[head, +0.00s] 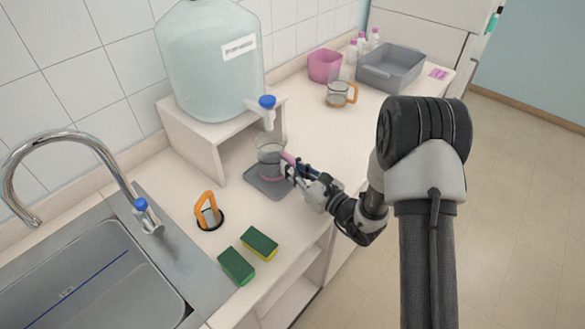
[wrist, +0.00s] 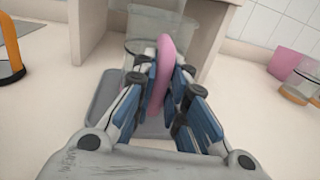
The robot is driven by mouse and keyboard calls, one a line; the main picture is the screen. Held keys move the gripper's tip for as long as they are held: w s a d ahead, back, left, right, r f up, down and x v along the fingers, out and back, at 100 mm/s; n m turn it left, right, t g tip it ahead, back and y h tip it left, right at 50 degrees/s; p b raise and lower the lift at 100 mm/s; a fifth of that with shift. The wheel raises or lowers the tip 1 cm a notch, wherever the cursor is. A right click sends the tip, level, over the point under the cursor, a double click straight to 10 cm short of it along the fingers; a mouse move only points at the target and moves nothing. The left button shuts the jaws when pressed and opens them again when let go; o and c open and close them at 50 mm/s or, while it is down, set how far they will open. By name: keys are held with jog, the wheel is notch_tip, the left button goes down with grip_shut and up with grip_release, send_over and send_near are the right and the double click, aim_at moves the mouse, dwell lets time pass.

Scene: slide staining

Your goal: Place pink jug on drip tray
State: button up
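The pink jug (head: 270,152) is a clear vessel with a pink handle. It is upright at the grey drip tray (head: 262,184), below the tap of the big water container. My gripper (head: 291,168) reaches in from the right and is shut on the jug's pink handle. In the wrist view the pink handle (wrist: 165,62) stands between the two blue-padded fingers, with the clear jug body (wrist: 143,38) behind it. The drip tray (wrist: 104,95) shows partly at the left of the fingers. Whether the jug's base touches the tray is hidden.
The water container (head: 208,70) with a blue tap (head: 267,102) stands on a white stand (head: 195,135).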

jog(key=o, duration=0.4)
jog(key=shift+r, duration=0.1)
